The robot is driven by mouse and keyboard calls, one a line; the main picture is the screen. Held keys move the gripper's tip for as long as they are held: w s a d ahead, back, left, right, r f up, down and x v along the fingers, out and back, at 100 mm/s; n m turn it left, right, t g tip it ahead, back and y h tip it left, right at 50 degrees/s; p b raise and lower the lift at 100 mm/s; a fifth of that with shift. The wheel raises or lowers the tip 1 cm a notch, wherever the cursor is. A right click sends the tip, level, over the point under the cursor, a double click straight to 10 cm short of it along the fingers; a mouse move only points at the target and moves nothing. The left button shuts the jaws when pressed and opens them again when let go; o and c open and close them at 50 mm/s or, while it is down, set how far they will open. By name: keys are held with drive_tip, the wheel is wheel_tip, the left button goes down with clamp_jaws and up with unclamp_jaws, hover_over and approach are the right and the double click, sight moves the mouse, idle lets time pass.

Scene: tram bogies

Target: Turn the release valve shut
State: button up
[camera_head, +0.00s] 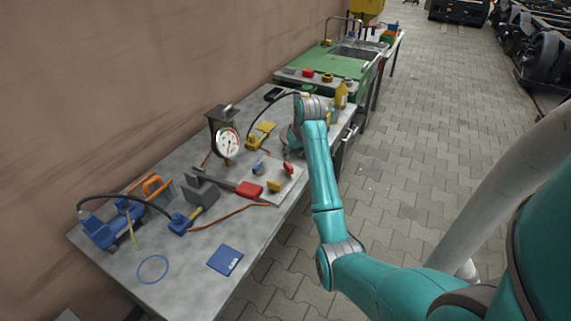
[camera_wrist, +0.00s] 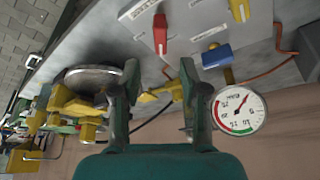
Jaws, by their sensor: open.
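A light plate on the bench carries a red lever (camera_wrist: 160,33), a yellow lever (camera_wrist: 210,31) and a blue lever (camera_wrist: 216,56) in the wrist view. The plate (camera_head: 290,190) also shows in the head view. I cannot tell which lever is the release valve. A round white pressure gauge (camera_wrist: 240,110) stands beside the plate; it also shows in the head view (camera_head: 228,143). My gripper (camera_wrist: 159,78) is open, with nothing held between its fingers. A yellow part (camera_wrist: 165,91) shows behind the gap. In the head view my arm mostly hides the gripper.
The grey bench (camera_head: 180,280) runs along the wall. A blue pump (camera_head: 110,226) with a hose, an orange-handled item (camera_head: 156,188) and a blue booklet (camera_head: 225,260) lie at its near end. A green sink bench (camera_head: 325,65) stands beyond.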

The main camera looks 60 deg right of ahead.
sight(288, 164)
drive_tip(key=x, duration=0.8)
drive_tip(key=shift+w+f, duration=0.15)
drive_tip(key=shift+f, duration=0.15)
clamp_jaws()
